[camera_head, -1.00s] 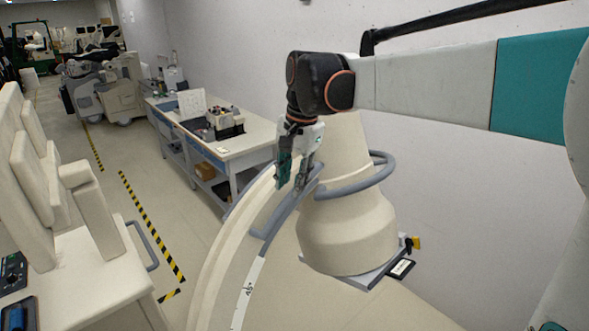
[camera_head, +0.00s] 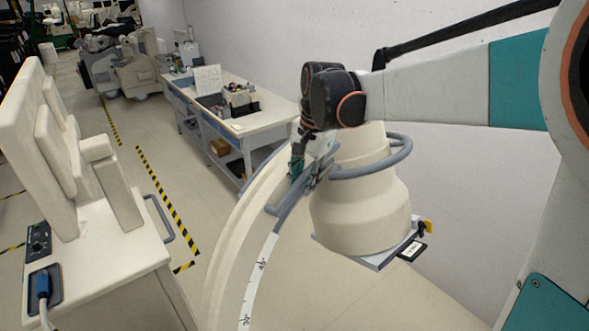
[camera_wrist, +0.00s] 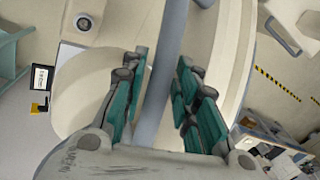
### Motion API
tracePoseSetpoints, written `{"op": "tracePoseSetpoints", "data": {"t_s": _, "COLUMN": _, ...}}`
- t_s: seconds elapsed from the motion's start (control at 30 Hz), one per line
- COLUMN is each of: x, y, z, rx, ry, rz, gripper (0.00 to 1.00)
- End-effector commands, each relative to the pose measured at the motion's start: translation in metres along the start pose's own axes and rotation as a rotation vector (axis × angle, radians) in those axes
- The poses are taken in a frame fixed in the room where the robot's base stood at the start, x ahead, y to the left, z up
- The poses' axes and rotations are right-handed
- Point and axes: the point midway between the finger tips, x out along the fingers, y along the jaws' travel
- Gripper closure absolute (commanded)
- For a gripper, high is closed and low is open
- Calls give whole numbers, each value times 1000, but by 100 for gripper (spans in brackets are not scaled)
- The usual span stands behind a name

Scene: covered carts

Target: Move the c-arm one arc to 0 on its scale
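The c-arm's pale curved arc (camera_head: 232,262) runs down the middle of the head view. A white scale strip (camera_head: 257,284) on it shows 45 and, nearer me, 30. A grey-blue handle bar (camera_head: 287,207) is fixed along the arc. My gripper (camera_head: 304,174) is at this handle's upper part. In the wrist view, the handle (camera_wrist: 168,60) passes between the teal fingers of my gripper (camera_wrist: 162,75), with a small gap visible on the left side. The fingers are apart; firm contact is not visible. The scale's 0 and its pointer are not visible.
The cream cone-shaped housing (camera_head: 358,205) with a grey ring rail (camera_head: 375,170) stands close right of the gripper. A cream cart (camera_head: 95,262) stands at the left. A workbench (camera_head: 262,120) is behind, near the wall. Striped tape (camera_head: 165,200) marks open floor.

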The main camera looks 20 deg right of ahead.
Motion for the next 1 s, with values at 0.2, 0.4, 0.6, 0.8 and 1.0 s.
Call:
{"op": "tracePoseSetpoints", "data": {"t_s": 0.2, "x": 0, "y": 0, "z": 0, "rx": 0, "ry": 0, "rz": 0, "gripper": 79}}
{"op": "tracePoseSetpoints", "data": {"t_s": 0.4, "x": 0, "y": 0, "z": 0, "rx": 0, "ry": 0, "rz": 0, "gripper": 100}}
{"op": "tracePoseSetpoints", "data": {"t_s": 0.6, "x": 0, "y": 0, "z": -1, "rx": 0, "ry": -1, "rz": 0, "gripper": 100}}
{"op": "tracePoseSetpoints", "data": {"t_s": 0.8, "x": -5, "y": 0, "z": -12, "rx": 11, "ry": -13, "rz": -5, "gripper": 100}}
{"op": "tracePoseSetpoints", "data": {"t_s": 1.0, "x": -11, "y": 0, "z": -24, "rx": 20, "ry": -26, "rz": -12, "gripper": 100}}
